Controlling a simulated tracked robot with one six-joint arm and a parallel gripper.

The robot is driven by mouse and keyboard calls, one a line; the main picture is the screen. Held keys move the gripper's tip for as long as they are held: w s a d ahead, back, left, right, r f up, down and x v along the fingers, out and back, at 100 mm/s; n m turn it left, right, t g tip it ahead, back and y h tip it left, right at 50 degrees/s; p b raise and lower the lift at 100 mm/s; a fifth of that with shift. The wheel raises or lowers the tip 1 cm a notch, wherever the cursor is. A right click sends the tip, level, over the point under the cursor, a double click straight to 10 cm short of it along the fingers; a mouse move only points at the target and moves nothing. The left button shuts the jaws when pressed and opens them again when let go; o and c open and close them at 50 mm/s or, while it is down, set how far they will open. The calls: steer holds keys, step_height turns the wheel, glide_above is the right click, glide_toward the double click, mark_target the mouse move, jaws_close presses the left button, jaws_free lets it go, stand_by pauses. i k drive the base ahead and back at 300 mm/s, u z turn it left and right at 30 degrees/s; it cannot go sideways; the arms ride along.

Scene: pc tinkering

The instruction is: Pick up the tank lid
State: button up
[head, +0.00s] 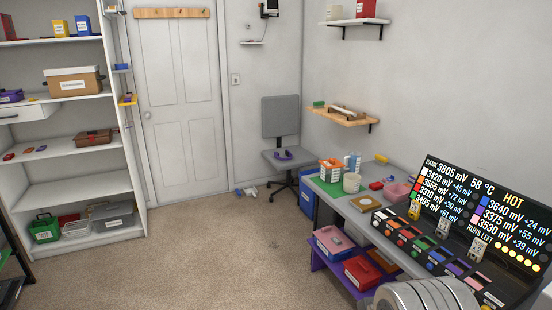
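I cannot clearly pick out a tank lid or a tank in the head view. A small tan square piece with a pale round centre (366,203) lies flat on the desk (334,203), in front of a white cup (352,183); I cannot tell what it is. A grey metal ribbed rounded shape (425,296) fills the bottom right corner, cut off by the picture edge; I cannot tell whether it is part of me. My gripper is not in view.
A dark display panel (488,215) with a row of coloured modules stands on the desk's right. Boxes sit on a purple shelf (322,254) below. A grey chair (281,137) stands by the far wall. White shelves (80,190) stand left. The carpet (200,255) between is mostly clear.

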mark_target(330, 164)
steer(key=z, duration=0.05)
steer(key=i, duration=3.7)
steer(key=u, duration=0.1)
